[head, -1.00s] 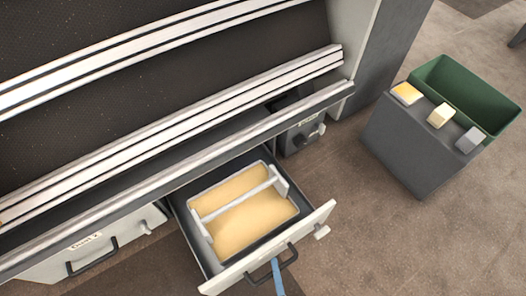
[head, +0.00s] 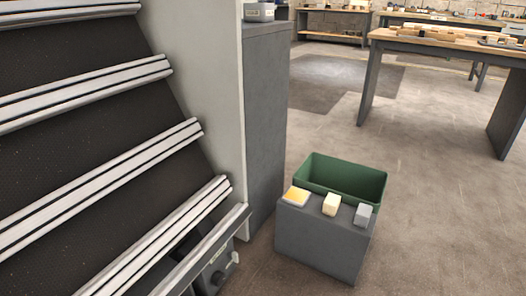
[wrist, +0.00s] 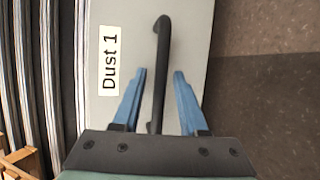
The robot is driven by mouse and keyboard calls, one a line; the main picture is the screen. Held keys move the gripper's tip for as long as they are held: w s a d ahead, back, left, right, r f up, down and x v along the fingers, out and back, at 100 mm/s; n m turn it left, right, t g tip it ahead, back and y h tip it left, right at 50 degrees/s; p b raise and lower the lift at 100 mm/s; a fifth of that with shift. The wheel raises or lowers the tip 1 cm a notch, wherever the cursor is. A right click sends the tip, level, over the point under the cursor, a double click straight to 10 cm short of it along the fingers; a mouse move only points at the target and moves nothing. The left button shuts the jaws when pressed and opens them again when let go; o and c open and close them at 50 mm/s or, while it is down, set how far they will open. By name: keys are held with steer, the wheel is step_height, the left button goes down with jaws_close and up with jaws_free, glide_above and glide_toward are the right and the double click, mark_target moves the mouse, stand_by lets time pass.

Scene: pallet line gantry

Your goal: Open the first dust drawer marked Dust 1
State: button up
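In the wrist view, the light grey drawer front (wrist: 186,30) carries a white label (wrist: 108,62) reading "Dust 1". Its black bar handle (wrist: 161,50) lies between the two blue fingers of my gripper (wrist: 159,74). The fingers are open, with a gap visible on each side of the handle; the lower handle end passes down toward the gripper body. How far the drawer stands out cannot be told from the wrist view. The head view shows neither this drawer nor my gripper.
Slanted panel rails (head: 95,190) fill the left of the head view, beside a grey cabinet (head: 265,120). A green bin (head: 345,177) stands behind a dark grey box (head: 318,243) bearing three small blocks. A workbench (head: 450,45) stands at the back right, with clear floor before it.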

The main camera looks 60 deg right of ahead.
steer(key=shift+s, duration=0.1)
steer(key=p+v, duration=0.2)
steer(key=v, duration=1)
steer(key=shift+s+r, duration=0.15)
steer(key=shift+s, duration=0.2)
steer(key=shift+a, duration=0.1)
